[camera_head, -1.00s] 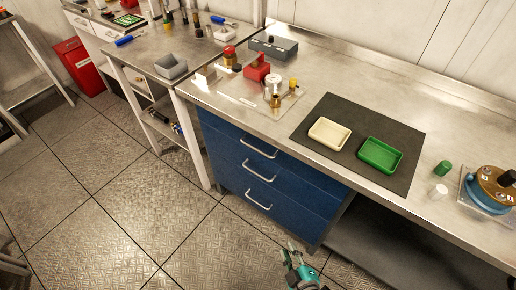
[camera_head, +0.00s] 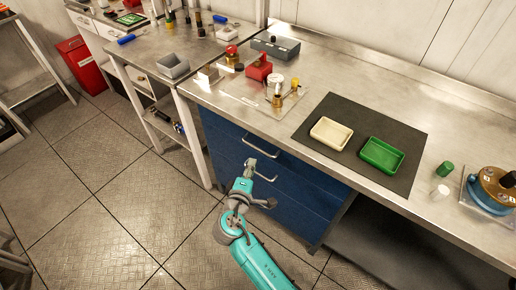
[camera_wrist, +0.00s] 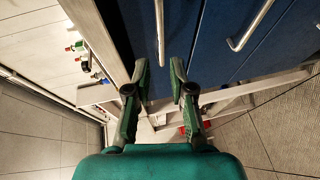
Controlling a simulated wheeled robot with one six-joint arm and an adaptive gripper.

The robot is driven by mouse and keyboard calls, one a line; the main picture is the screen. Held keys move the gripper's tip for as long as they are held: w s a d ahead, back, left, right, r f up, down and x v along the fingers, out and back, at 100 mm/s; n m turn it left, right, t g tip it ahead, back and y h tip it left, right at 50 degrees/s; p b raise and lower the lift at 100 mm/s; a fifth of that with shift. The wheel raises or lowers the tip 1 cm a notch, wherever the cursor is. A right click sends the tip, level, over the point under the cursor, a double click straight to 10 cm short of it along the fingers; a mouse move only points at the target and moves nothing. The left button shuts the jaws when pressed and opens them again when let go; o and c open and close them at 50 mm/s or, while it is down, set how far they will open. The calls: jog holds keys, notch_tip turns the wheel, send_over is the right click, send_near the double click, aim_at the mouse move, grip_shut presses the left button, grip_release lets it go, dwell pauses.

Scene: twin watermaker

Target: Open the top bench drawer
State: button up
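The blue drawer unit (camera_head: 220,140) under the steel bench has its drawers shut. The top drawer's silver handle (camera_head: 262,148) shows just beyond my gripper (camera_head: 250,166), which points up at the drawer front. In the wrist view, my gripper (camera_wrist: 159,64) is open, its two green fingers apart. The top handle (camera_wrist: 160,28) lines up with the gap between the fingertips; I cannot tell how far it is from them. The second handle (camera_wrist: 250,25) is to its right. In the head view, my arm hides the lowest handle.
The steel bench top (camera_head: 330,75) overhangs the drawers. It carries a dark mat (camera_head: 348,163) with a cream tray (camera_head: 331,133) and a green tray (camera_head: 381,155). A white-legged side table stands left of the drawers. The floor (camera_head: 110,200) in front is clear.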

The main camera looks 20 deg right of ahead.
aim_at(258, 148)
jog(key=x, duration=1)
jog(key=shift+w+d+f, duration=0.1)
jog(key=shift+w, duration=0.05)
jog(key=shift+c, duration=0.2)
grip_shut()
